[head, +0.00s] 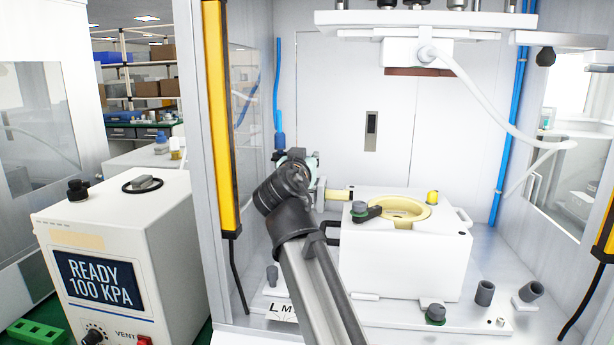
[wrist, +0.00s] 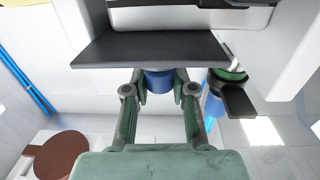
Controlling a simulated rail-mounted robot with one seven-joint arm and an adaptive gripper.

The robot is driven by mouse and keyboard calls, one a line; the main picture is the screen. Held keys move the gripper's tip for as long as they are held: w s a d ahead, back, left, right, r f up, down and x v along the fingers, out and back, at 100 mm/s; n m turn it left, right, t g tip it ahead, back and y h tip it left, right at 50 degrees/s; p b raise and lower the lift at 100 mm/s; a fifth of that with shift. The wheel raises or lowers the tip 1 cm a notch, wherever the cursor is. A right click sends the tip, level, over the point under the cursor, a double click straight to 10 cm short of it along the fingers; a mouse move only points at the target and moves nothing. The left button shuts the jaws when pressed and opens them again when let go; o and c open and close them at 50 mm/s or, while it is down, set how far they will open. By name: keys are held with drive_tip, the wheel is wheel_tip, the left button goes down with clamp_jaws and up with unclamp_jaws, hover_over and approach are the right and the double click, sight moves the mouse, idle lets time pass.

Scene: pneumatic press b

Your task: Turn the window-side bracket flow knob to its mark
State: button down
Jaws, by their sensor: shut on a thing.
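In the wrist view, my gripper (wrist: 160,88) is shut on a blue round knob (wrist: 158,80), with one green finger on each side. A dark flat plate above hides the far part of the knob, and I cannot see a mark on it. In the head view, my gripper (head: 298,158) is at the left side of the press bay, mostly hidden behind my own wrist. The held knob cannot be made out there.
Right of the held knob is a blue cylinder with a green ring and dark lever (wrist: 238,98). In the head view, a white fixture block (head: 405,255) with a yellow ring stands close right of my arm. A yellow post (head: 219,120) is on the left.

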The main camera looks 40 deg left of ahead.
idle(0.3)
drive_tip(key=c, duration=0.9)
unclamp_jaws()
drive_tip(key=shift+c, duration=0.2)
drive_tip(key=shift+s, duration=0.1)
drive_tip(key=v, duration=1.2)
drive_tip(key=shift+a, duration=0.2)
